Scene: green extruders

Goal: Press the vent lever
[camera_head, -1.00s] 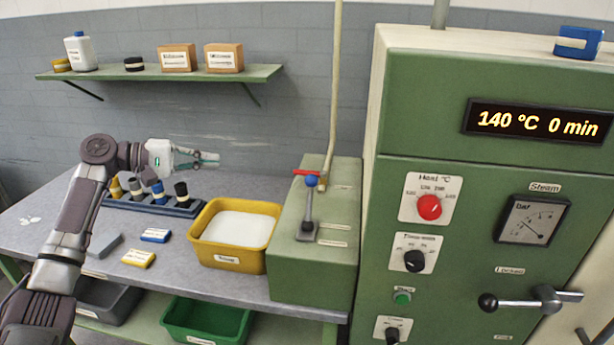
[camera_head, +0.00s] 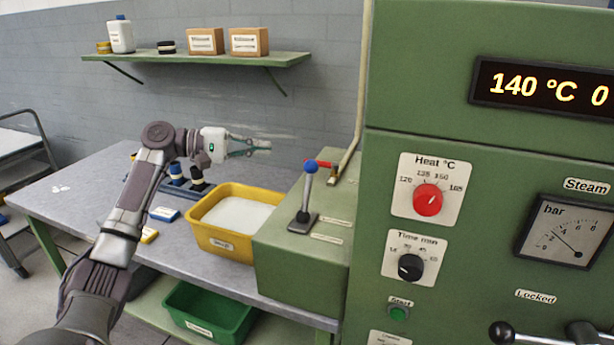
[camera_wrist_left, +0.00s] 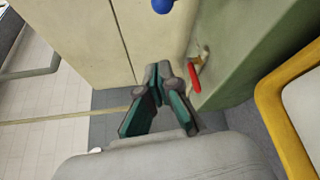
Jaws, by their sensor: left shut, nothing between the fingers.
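A lever with a blue ball knob (camera_head: 310,167) stands upright on the green box beside the big green machine. Its knob also shows at the top edge of the wrist view (camera_wrist_left: 162,5). A red handle (camera_head: 318,163) sits at the pipe just behind the knob; it shows in the wrist view (camera_wrist_left: 195,78) to the right of the fingertips. My left gripper (camera_head: 262,145) is shut and empty, held in the air to the left of the lever, apart from it. Its fingertips meet in the wrist view (camera_wrist_left: 158,72). My right gripper is not in view.
A yellow tray (camera_head: 222,243) of white material sits left of the green box. Capped bottles (camera_head: 196,180) stand behind it on the bench. A wall shelf (camera_head: 200,59) holds boxes and a bottle. The machine front (camera_head: 480,130) closes off the right.

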